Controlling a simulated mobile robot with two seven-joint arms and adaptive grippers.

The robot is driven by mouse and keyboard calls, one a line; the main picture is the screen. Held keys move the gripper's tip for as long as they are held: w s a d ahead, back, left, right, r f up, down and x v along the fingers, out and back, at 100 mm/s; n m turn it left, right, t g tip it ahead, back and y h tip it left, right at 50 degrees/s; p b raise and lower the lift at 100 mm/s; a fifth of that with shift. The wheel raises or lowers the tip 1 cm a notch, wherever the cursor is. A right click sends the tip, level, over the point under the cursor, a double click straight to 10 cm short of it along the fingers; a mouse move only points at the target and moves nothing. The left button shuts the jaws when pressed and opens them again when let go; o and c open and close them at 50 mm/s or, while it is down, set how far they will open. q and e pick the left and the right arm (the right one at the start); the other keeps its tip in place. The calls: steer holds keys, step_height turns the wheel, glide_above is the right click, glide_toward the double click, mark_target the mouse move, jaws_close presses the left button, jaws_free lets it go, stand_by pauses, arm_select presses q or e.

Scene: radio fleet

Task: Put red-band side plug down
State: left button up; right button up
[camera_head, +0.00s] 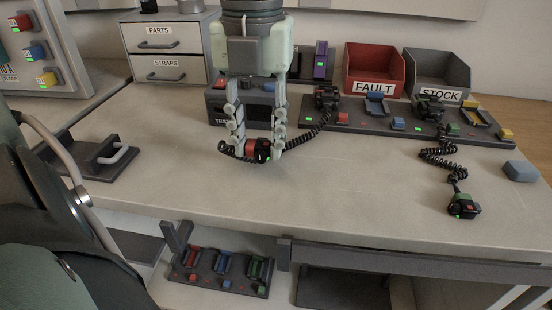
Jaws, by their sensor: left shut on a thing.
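The red-band side plug (250,148) is a small black piece with a red band and a green light. My left gripper (258,146) points down and is shut on it, just above or at the bench top; I cannot tell if the plug touches the bench. A black coiled cord (308,136) runs from the plug to a unit (326,97) on the dark rack behind. My right gripper is not in view.
A green-band plug (463,206) lies on the bench at right on its own cord, near a blue-grey block (520,171). The FAULT bin (374,69) and STOCK bin (438,74) stand behind. A tester (220,107) is behind my gripper. The bench (340,195) is clear in front.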

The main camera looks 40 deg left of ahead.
mark_target(276, 179)
arm_select(q)
steer(key=shift+w+d+f, duration=0.25)
steer(key=shift+w+f, duration=0.2)
steer(key=shift+w, duration=0.15)
steer(key=shift+w+d+f, duration=0.2)
steer(key=shift+w+f, duration=0.2)
steer(key=shift+w, duration=0.2)
step_height(276, 179, down, 4)
steer(key=shift+r, duration=0.1)
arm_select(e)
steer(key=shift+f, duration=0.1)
arm_select(q)
steer(key=shift+f, duration=0.2)
steer(key=o, duration=1)
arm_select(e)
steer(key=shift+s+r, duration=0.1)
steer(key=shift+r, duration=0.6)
